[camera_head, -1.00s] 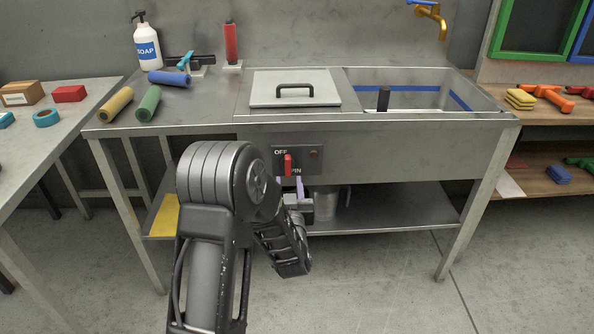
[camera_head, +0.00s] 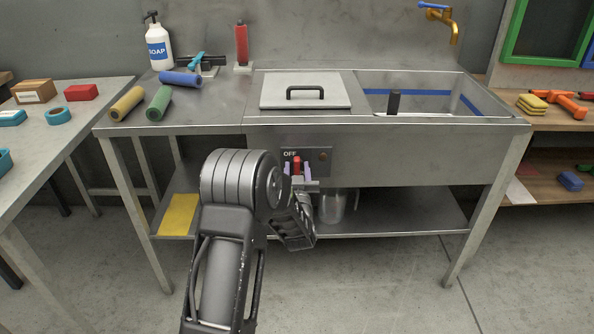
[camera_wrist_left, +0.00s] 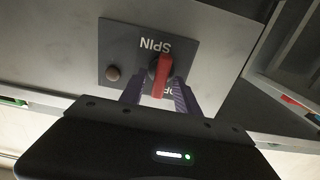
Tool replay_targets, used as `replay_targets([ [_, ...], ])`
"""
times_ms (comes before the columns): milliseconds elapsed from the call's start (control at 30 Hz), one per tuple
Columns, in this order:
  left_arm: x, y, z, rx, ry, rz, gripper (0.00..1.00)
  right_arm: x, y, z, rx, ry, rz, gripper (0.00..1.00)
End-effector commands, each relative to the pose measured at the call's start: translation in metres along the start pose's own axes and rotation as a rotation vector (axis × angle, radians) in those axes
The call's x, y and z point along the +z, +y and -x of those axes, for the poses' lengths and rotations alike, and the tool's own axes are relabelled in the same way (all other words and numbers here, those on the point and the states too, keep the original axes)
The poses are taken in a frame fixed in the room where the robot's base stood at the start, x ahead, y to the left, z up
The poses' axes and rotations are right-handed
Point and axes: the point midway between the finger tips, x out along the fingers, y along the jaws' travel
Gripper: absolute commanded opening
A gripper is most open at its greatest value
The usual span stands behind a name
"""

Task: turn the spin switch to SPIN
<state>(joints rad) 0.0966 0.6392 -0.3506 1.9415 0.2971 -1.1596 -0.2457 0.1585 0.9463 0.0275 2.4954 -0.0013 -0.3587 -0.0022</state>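The spin switch is a red lever (camera_head: 296,165) on a dark panel (camera_head: 319,158) on the front of the steel sink unit. In the left wrist view, which shows the panel upside down, the red lever (camera_wrist_left: 163,76) points away from the SPIN label and toward the partly covered OFF label. My left gripper (camera_head: 297,168) is at the panel, its purple fingers apart on either side of the lever. In the left wrist view the gripper (camera_wrist_left: 159,94) is open, with one finger close beside the lever; contact is unclear. My right gripper is out of view.
A dull round lamp (camera_head: 322,156) sits beside the switch. Above are a closed lid (camera_head: 306,97) and a sink basin (camera_head: 421,106). A metal container (camera_head: 333,207) stands on the lower shelf. A side table (camera_head: 88,108) is at left and a wooden shelf (camera_head: 548,135) at right.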

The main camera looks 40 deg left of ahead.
Motion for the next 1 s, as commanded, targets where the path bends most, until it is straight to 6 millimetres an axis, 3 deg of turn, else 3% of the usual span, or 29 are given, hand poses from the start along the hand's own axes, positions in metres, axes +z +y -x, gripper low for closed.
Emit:
replay_targets([
  [167,0.0000,0.0000,0.0002,0.000,0.000,0.000,0.37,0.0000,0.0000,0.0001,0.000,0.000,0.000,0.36],
  [633,-0.0001,0.0002,0.0004,0.000,0.000,0.000,0.00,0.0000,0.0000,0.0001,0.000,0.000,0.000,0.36],
  [1000,0.0000,0.0002,0.0004,0.000,0.000,0.001,0.00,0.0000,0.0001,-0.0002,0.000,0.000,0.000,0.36],
])
